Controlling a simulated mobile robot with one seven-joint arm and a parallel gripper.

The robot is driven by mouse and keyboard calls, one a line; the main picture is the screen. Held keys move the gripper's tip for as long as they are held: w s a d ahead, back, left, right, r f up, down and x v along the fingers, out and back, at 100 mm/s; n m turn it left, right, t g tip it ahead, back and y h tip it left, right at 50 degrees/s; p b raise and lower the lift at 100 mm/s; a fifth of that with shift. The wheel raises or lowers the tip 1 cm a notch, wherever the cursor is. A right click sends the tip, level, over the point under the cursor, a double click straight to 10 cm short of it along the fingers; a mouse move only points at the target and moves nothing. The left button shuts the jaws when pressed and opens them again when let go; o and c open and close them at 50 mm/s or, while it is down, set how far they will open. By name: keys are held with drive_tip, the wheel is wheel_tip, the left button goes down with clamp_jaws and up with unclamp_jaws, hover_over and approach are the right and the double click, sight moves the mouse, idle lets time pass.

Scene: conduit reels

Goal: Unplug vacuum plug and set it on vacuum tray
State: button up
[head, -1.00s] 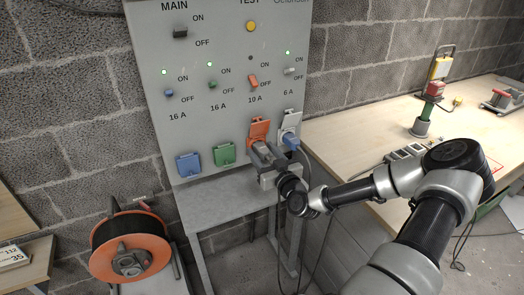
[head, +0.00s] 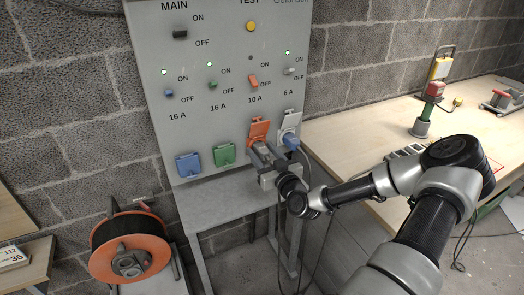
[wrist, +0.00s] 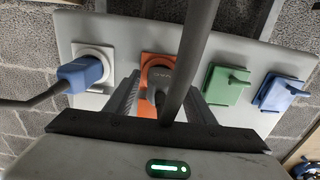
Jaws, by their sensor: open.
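A dark grey plug (wrist: 160,76) sits in the orange socket (wrist: 144,104) in the wrist view, with its thick cable running up close past the camera. I cannot read its label, so I cannot confirm it is the vacuum plug. My gripper (wrist: 158,84) is open, with one finger on each side of this plug; contact is not clear. In the head view my gripper (head: 264,150) reaches the panel just below the raised orange socket lid (head: 259,131). I cannot make out which thing is the vacuum tray.
A blue plug (wrist: 80,74) with a cable sits in the neighbouring grey socket. Closed green (head: 224,154) and blue (head: 189,165) covers are to the left. A grey shelf (head: 215,200) lies below. A wooden workbench (head: 350,125) stands right, an orange reel (head: 130,245) left.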

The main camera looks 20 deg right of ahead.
sight(266, 157)
idle(0.3)
clamp_jaws()
drive_tip(key=shift+s+d, duration=0.1)
drive_tip(key=shift+s, duration=2.9)
